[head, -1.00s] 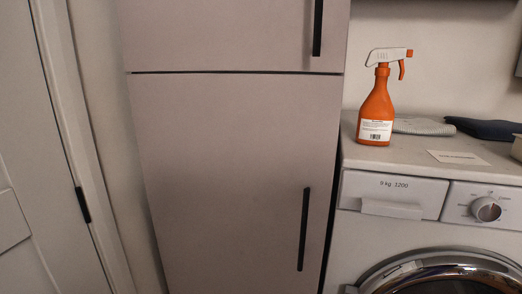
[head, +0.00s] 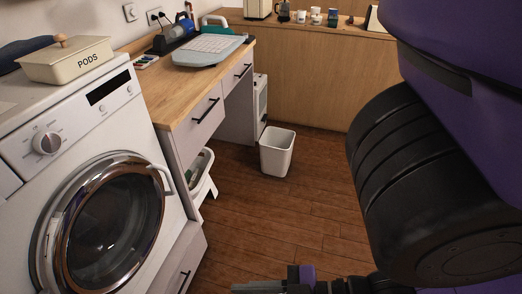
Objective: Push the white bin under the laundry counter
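The white bin (head: 277,155) stands upright and open-topped on the brown wooden floor, out in front of the far end of the laundry counter (head: 178,92). The counter has a wooden top and grey drawers with black handles, and open space shows beneath it. My arm fills the right side of the head view. What looks like part of my gripper (head: 262,288) shows at the bottom edge, well nearer than the bin and apart from it. It is mostly cut off, so its fingers cannot be made out.
A washing machine (head: 110,210) with a pods box (head: 68,60) on top stands at the left. A white unit (head: 260,100) stands behind the bin. The floor (head: 285,220) between me and the bin is clear.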

